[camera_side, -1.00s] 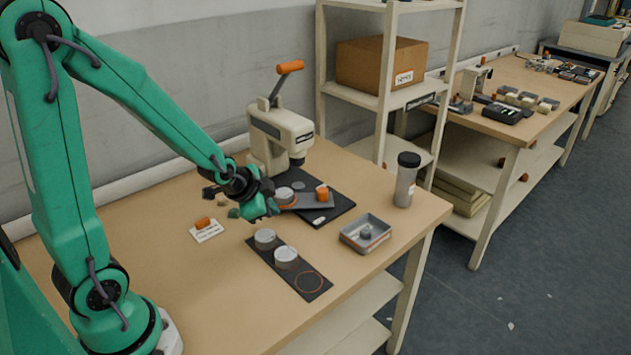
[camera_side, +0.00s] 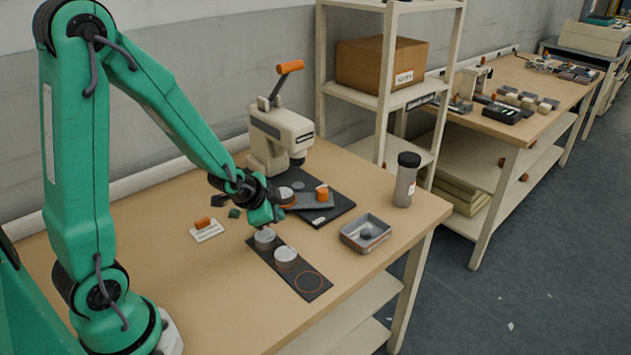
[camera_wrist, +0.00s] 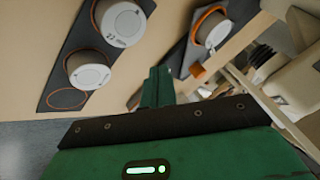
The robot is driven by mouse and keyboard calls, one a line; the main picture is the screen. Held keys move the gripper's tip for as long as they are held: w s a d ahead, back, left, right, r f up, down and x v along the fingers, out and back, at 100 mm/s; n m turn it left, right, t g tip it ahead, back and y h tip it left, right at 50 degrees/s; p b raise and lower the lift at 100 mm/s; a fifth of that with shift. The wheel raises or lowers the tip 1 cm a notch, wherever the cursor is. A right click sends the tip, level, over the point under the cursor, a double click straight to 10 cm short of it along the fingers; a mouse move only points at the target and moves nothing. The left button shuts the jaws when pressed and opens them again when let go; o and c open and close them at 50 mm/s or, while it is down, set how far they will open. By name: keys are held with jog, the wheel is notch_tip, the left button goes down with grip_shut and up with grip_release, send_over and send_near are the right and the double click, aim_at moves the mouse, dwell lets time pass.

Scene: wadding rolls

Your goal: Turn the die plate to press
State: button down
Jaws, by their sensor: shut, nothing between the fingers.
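The hand press (camera_side: 280,135) is cream with an orange lever handle, at the back of the table. Its black base (camera_side: 338,212) carries the grey die plate (camera_side: 316,202). The plate has an orange knob (camera_side: 322,193) at its right and a pale round piece in an orange ring (camera_side: 287,196) at its left. In the wrist view the orange ring (camera_wrist: 212,22) shows at upper right.
The dark strip (camera_side: 310,281) holds two pale rolls (camera_side: 265,239) and an empty orange-ringed spot. A grey tray (camera_side: 366,233) and a dark-capped bottle (camera_side: 405,180) stand at right. A white card (camera_side: 207,231) with an orange piece lies left. The front-left tabletop is clear.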

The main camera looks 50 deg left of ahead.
aim_at(282, 205)
jog(key=shift+x, duration=3.3)
jog(key=shift+w+a+r, duration=0.1)
jog(key=shift+w+a, duration=0.5)
jog(key=shift+a, duration=0.2)
jog(key=shift+w+a, duration=0.55)
jog(key=shift+a, duration=0.25)
jog(key=shift+y, duration=0.3)
jog(key=shift+w+a, duration=0.2)
jog(key=shift+a, duration=0.55)
jog(key=shift+w+a, duration=0.25)
jog(key=shift+a, duration=0.5)
jog(key=shift+w+a, duration=0.2)
jog(key=shift+a, duration=0.5)
jog(key=shift+s+d, duration=0.1)
